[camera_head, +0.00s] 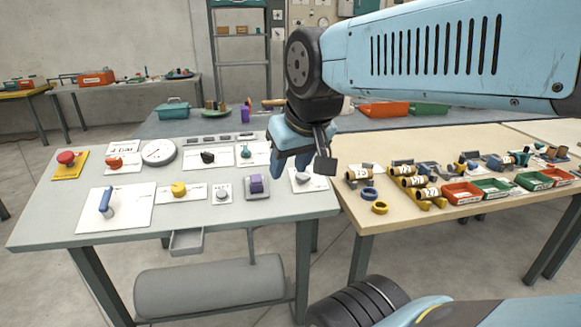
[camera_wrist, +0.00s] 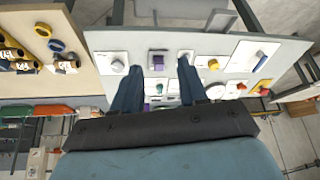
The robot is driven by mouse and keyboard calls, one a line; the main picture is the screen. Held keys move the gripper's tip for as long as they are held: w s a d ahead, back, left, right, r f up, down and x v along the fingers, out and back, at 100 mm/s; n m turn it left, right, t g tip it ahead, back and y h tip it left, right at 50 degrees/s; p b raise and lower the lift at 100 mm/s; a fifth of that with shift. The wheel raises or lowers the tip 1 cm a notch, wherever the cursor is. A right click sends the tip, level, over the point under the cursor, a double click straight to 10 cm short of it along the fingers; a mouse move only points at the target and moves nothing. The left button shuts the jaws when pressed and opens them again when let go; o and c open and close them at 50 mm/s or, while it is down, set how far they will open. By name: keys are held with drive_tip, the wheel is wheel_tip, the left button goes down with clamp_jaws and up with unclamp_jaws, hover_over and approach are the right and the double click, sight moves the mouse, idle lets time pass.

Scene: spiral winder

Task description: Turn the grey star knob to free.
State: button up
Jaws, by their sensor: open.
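Two pale grey knobs sit on white plates on the grey table, and I cannot tell which is the star-shaped one. One grey knob (camera_head: 222,191) is left of a purple block. The other grey knob (camera_head: 302,177) is near the table's right edge, partly hidden behind my gripper; it also shows at the left in the wrist view (camera_wrist: 118,65). My gripper (camera_head: 301,170) is open and empty above the right part of the table. In the wrist view its fingers (camera_wrist: 158,64) stand apart, with the purple block (camera_wrist: 157,59) seen between them.
A yellow knob (camera_head: 179,189), blue lever (camera_head: 107,201), black knob (camera_head: 208,157), red button (camera_head: 66,158) and round gauge (camera_head: 158,152) share the grey table (camera_head: 60,222). A wooden table (camera_head: 400,220) with rolls and trays adjoins at right.

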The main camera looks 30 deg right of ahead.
drive_tip(key=shift+o, duration=0.4)
drive_tip(key=shift+o, duration=0.9)
drive_tip(key=shift+w+r, duration=0.1)
drive_tip(key=shift+o, duration=0.7)
drive_tip(key=shift+w+d+r, duration=0.1)
drive_tip(key=shift+w+d, duration=0.05)
drive_tip(key=shift+w, duration=0.25)
drive_tip(key=shift+o, duration=0.9)
drive_tip(key=w+d+m+g, duration=0.1)
drive_tip(key=w+d+m, duration=0.1)
drive_tip(key=w, duration=0.5)
drive_tip(key=shift+d+r+m+g, duration=0.3)
drive_tip(key=shift+d+r+m, duration=0.1)
drive_tip(key=shift+d, duration=0.05)
drive_tip(key=m+g+y, duration=0.1)
drive_tip(key=m+g, duration=0.2)
drive_tip(key=m, duration=0.3)
hover_over(302, 177)
drive_tip(key=d, duration=0.3)
wheel_tip(302, 177, down, 7)
drive_tip(key=f, duration=0.4)
drive_tip(key=a+f, duration=0.1)
drive_tip(key=f, duration=0.4)
drive_tip(key=w+f, duration=0.1)
drive_tip(key=f, duration=0.3)
drive_tip(key=shift+a+f, duration=0.3)
drive_tip(key=shift+c, duration=0.2)
